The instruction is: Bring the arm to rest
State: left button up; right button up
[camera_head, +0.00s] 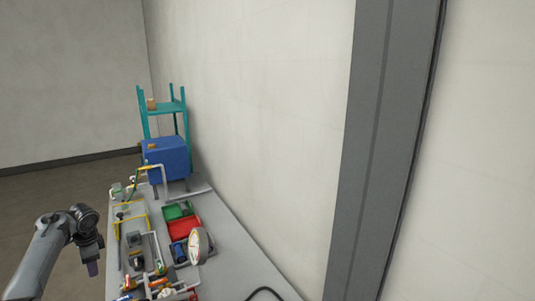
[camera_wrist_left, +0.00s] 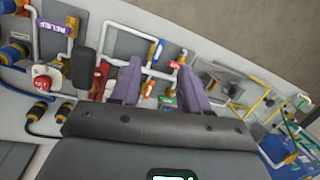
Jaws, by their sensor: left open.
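My left arm comes in from the lower left in the head view, and its gripper (camera_head: 93,266) hangs to the left of the table, clear of the equipment. In the left wrist view the two purple-grey fingers of this gripper (camera_wrist_left: 158,85) stand apart with nothing held between them. Behind the fingers in that view lie white pipes (camera_wrist_left: 103,35) with coloured valves and fittings on grey plates. My right gripper does not show in either view.
A blue box (camera_head: 166,160) and a teal shelf (camera_head: 167,109) stand at the far end. Floor at the left (camera_head: 50,190) is clear.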

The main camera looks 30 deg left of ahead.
pick_arm(q)
jog(key=s+d+f+m+t+y, duration=0.15)
jog(key=d+f+y, duration=0.25)
jog(key=d, duration=0.8)
jog(key=d+f+m+t+y, duration=0.2)
jog(key=d+f+t+y, duration=0.15)
jog(key=d, duration=0.85)
jog(key=s+d+f+m+h, duration=0.1)
jog(key=s+d+f+h, duration=0.1)
jog(key=s+d, duration=0.65)
jog(key=s+d+f+m+h, duration=0.1)
jog(key=s+d+h, duration=0.3)
jog(key=d, duration=0.7)
jog(key=s+d+f+n+h, duration=0.15)
jog(key=d+n, duration=0.25)
jog(key=d, duration=0.4)
jog(key=s+d+f+n+h, duration=0.1)
jog(key=d+f+n+h, duration=0.15)
jog(key=d, duration=0.45)
jog(key=shift+n+g, duration=0.3)
jog(key=shift+g, duration=0.1)
notch_tip(320, 180, down, 10)
jog(key=b, duration=1)
jog(key=shift+s+r, duration=0.1)
jog(key=shift+r, duration=0.05)
notch_tip(320, 180, up, 24)
jog(key=p, duration=2.4)
